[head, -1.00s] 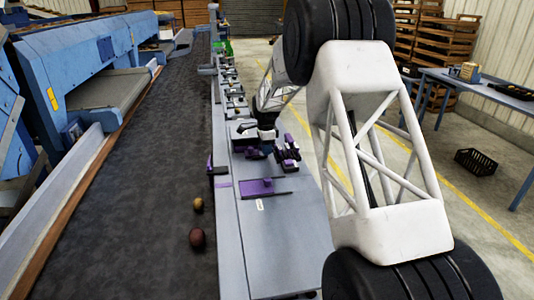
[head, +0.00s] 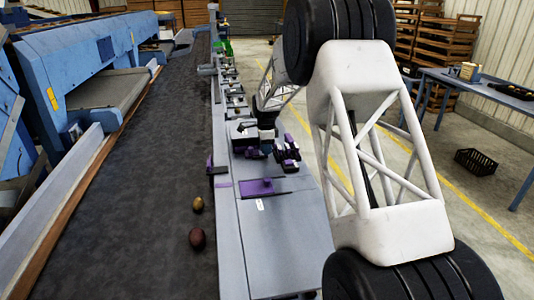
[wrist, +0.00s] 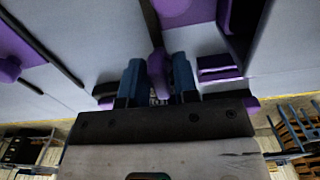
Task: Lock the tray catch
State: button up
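In the wrist view, my gripper (wrist: 158,88) has its two blue fingers apart. A narrow purple piece (wrist: 156,61), which looks like the tray catch's handle, stands between the fingertips. A small gap shows on the right side, and I cannot tell whether either finger touches it. Its lower end is hidden between the fingers. In the head view, my gripper (head: 266,149) is small and dark, low over the bench beside a purple and black mechanism (head: 287,152). The catch itself is too small to make out there.
A flat purple plate with a knob (head: 262,187) lies on the grey bench (head: 285,240), nearer the camera. The dark conveyor belt (head: 140,220) runs along the left with two potatoes (head: 197,238) on it. The near bench top is clear.

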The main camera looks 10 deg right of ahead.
jog(key=shift+r, duration=2.4)
jog(key=shift+s+r, duration=0.15)
jog(key=shift+r, duration=0.05)
jog(key=s+r+n+t, duration=0.1)
jog(key=s+r+n, duration=0.55)
jog(key=s, duration=0.85)
jog(key=s+r+n, duration=0.3)
jog(key=s+r, duration=0.6)
jog(key=s, duration=0.7)
jog(key=s+f+n+t, duration=0.1)
jog(key=s+f+n, duration=0.3)
jog(key=s, duration=2.7)
jog(key=n, duration=0.4)
jog(key=shift+a+f+n+t, duration=0.15)
jog(key=shift+n+t, duration=0.15)
jog(key=shift+n, duration=0.05)
